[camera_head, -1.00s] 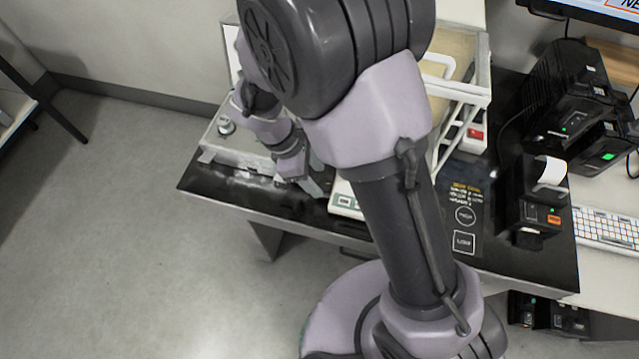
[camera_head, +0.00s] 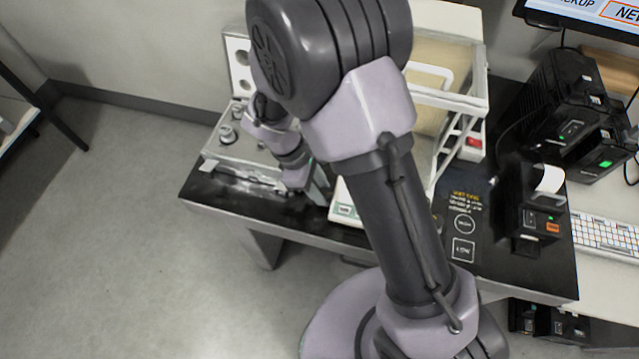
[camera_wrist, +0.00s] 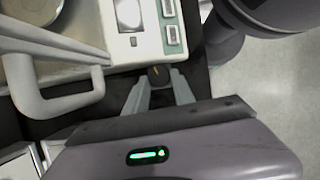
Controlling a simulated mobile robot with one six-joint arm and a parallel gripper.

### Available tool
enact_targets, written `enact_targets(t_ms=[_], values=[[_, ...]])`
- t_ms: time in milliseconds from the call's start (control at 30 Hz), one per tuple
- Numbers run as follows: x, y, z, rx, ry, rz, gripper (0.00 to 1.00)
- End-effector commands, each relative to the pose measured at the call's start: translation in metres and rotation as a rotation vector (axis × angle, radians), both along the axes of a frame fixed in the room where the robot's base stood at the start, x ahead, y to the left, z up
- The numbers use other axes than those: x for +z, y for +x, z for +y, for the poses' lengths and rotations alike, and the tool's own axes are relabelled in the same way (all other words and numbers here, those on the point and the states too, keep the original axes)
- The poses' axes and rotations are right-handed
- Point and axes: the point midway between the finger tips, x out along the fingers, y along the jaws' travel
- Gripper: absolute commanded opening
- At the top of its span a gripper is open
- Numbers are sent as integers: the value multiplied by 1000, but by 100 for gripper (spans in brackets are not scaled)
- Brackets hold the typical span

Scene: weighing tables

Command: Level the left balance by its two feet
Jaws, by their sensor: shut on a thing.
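The left balance (camera_head: 345,208) is a white instrument with a glazed, white-framed chamber, partly hidden behind my arm in the head view. In the wrist view its front panel (camera_wrist: 116,48) shows a display (camera_wrist: 129,14) and two greenish buttons. A dark foot knob (camera_wrist: 158,73) with a yellow mark sits at the panel's edge. My gripper (camera_wrist: 160,86) has one finger on each side of this knob and is shut on it. In the head view my gripper (camera_head: 318,190) is low at the balance's front left corner. The other foot and any level bubble cannot be made out.
A metal case (camera_head: 240,150) with weights stands left of the balance. A white chamber handle (camera_wrist: 70,100) is close to my gripper. A black printer (camera_head: 533,205) stands to the right on the dark table (camera_head: 500,262). Open floor lies left.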

Motion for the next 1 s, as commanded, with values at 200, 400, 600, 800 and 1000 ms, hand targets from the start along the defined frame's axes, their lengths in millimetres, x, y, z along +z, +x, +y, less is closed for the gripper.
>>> enact_targets(t_ms=[200, 400, 600, 800, 1000], values=[[1, 1, -1, -114, -2, 1, 0], [1, 1, -1, -112, -2, 1, 38], [1, 1, -1, -111, -1, 1, 52], [3, 1, 0, -110, -1, 0, 52], [50, 9, 17, -109, 1, -3, 52]])
